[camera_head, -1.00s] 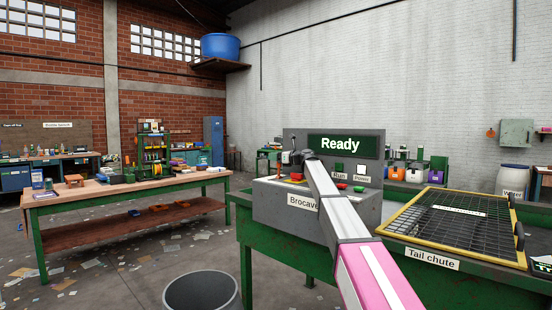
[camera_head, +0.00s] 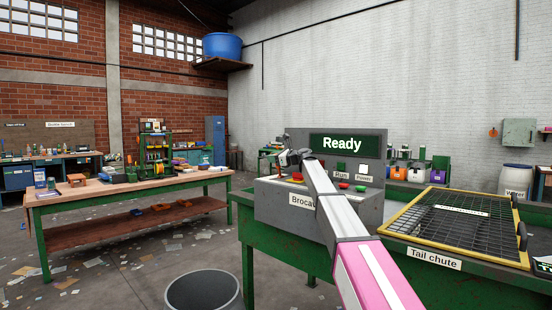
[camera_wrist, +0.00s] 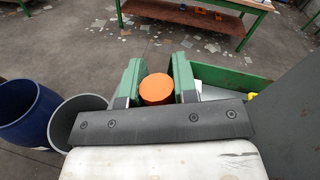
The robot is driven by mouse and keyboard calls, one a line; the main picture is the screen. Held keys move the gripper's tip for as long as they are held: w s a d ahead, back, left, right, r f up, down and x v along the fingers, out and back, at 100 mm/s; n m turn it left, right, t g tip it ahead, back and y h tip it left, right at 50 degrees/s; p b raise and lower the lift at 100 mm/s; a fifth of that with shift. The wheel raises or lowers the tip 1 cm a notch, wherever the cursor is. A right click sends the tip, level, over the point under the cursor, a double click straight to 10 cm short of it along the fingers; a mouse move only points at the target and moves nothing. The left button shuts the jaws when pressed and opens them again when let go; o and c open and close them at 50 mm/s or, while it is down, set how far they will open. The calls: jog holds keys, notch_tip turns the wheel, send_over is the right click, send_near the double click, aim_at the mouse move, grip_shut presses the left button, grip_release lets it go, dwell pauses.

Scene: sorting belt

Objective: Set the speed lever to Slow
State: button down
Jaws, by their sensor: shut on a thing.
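The grey control console (camera_head: 275,205) stands on a green bench, with a "Ready" display (camera_head: 342,144) on its back panel. My gripper (camera_head: 292,158) is over the left part of the console top. In the wrist view, the two green fingers of my gripper (camera_wrist: 157,74) are closed on an orange round knob (camera_wrist: 157,89), which looks like the lever's handle. The lever's shaft, slot and position marks are hidden, so its setting cannot be read. Red and green buttons (camera_head: 343,186) sit right of my arm, below the "Run" and "Power" labels.
A yellow-framed mesh grid (camera_head: 397,218) labelled "Tail chute" lies to the right. A grey bin (camera_head: 203,291) stands on the floor in front; a blue barrel (camera_wrist: 22,115) is beside it in the wrist view. A long workbench (camera_head: 130,187) is at left, with open floor between.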

jog(key=shift+s+a+f+n+h, duration=0.15)
jog(key=shift+s+a+f+n, duration=0.2)
jog(key=shift+s+n, duration=0.15)
jog(key=shift+s+a+f+n+h, duration=0.2)
jog(key=shift+s+a+n, duration=0.2)
jog(key=shift+n, duration=0.2)
jog(key=c, duration=0.9)
grip_release()
jog(key=v, duration=1)
jog(key=shift+s+d, duration=0.25)
jog(key=shift+d, duration=0.1)
